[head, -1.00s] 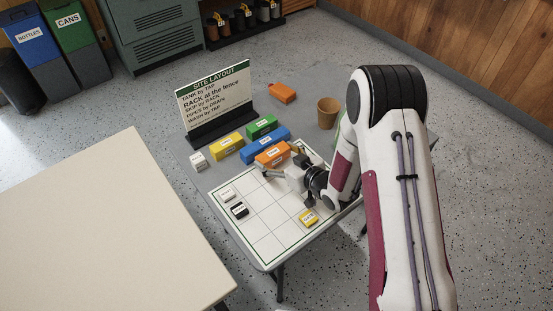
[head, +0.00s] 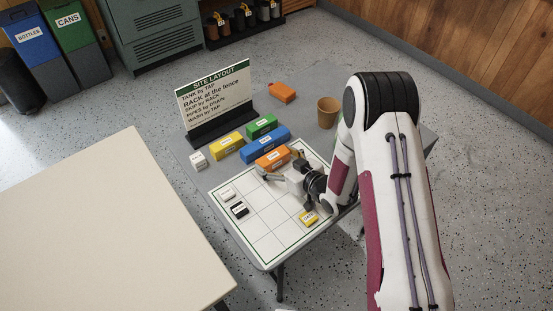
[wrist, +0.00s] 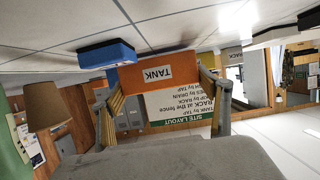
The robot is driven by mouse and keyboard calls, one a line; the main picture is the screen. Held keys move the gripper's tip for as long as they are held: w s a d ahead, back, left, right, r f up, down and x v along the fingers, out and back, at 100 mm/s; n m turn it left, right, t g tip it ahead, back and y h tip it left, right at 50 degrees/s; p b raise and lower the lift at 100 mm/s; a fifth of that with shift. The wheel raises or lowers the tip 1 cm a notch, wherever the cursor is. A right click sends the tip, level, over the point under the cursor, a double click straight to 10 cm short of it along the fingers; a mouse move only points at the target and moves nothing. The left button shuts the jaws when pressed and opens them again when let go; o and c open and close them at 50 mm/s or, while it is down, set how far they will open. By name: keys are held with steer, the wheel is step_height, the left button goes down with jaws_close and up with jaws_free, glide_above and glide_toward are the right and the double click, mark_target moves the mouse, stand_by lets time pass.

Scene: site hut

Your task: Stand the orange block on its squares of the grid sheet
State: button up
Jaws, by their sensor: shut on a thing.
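The orange block (head: 272,159), labelled TANK, lies lengthwise between the two fingers of my gripper (head: 281,167) near the far edge of the grid sheet (head: 268,220). In the wrist view, which is upside down, the orange block (wrist: 160,72) spans between the fingertips of my gripper (wrist: 158,90), one at each end. My gripper is shut on it. I cannot tell whether the block is clear of the table.
The blue block (head: 265,144) lies just behind the orange one. Yellow (head: 228,147), green (head: 261,126) and white (head: 198,161) blocks are nearby. White (head: 227,195), black (head: 239,210) and yellow (head: 309,217) pieces sit on the sheet. A brown cup (head: 327,112) stands at the back.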

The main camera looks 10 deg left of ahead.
steer(key=shift+s+f, duration=0.15)
steer(key=shift+f, duration=0.25)
steer(key=o, duration=1.2)
steer(key=shift+f, duration=0.1)
steer(key=shift+s, duration=0.1)
steer(key=shift+r, duration=0.45)
steer(key=shift+s+d+r, duration=0.1)
steer(key=shift+d+r, duration=0.1)
steer(key=shift+r, duration=0.05)
steer(key=v, duration=1.1)
steer(key=shift+d+r, duration=0.15)
steer(key=shift+r, duration=0.2)
